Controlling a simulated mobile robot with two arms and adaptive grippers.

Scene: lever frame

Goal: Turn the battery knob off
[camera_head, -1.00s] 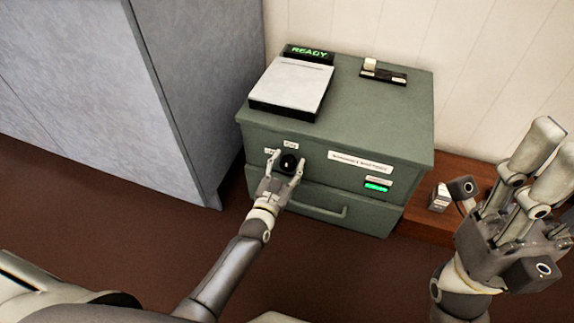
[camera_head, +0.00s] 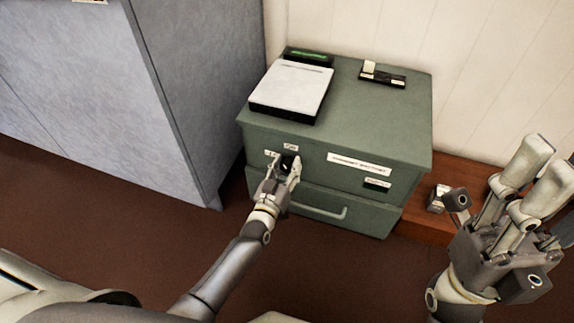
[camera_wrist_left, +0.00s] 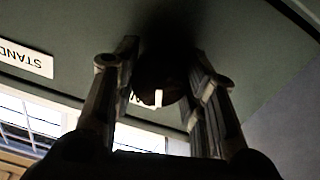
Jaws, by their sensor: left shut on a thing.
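The battery knob (camera_head: 288,161) is a dark round knob on the front of the green cabinet (camera_head: 370,119). In the left wrist view the knob (camera_wrist_left: 160,84) sits between my two fingers, with a white mark on its lower edge. My left gripper (camera_head: 286,167) is shut on the knob; it fills the space between the fingers in the left wrist view (camera_wrist_left: 163,85). The green display (camera_head: 309,56) on the cabinet top is dark. The small indicator (camera_head: 377,184) on the front is dark too. My right gripper (camera_head: 535,190) is raised at the right, fingers apart, holding nothing visible.
A white-topped pad (camera_head: 291,88) and a black block with a white switch (camera_head: 383,77) are on the cabinet top. A drawer handle (camera_head: 322,213) is below the knob. A grey locker (camera_head: 100,90) stands left. A small box (camera_head: 437,198) rests on the wooden ledge.

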